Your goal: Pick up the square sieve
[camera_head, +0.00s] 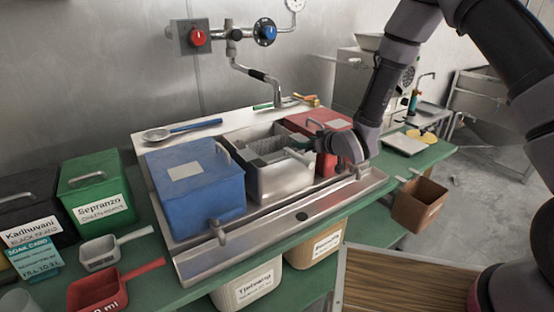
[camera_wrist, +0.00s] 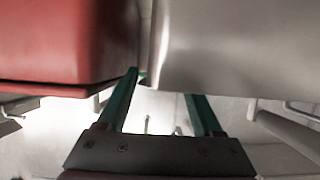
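A grey mesh-like insert (camera_head: 268,146), which looks like the square sieve, sits inside the open steel bin (camera_head: 285,184) between the blue and red boxes in the head view. My gripper (camera_head: 303,143) reaches in from the right at the bin's upper right edge. In the wrist view my gripper (camera_wrist: 163,84) has its two green fingers apart. A smooth steel surface (camera_wrist: 230,45) covers the right fingertip; the left fingertip is by the gap beside the red box (camera_wrist: 65,45). I cannot tell whether either finger touches the sieve.
A blue lidded box (camera_head: 195,195) stands left of the bin, and a red lidded box (camera_head: 318,121) stands behind right. A ladle (camera_head: 182,130) lies at the back of the steel tray (camera_head: 290,222). Scoops and labelled boxes crowd the left. A tap (camera_head: 255,73) hangs above.

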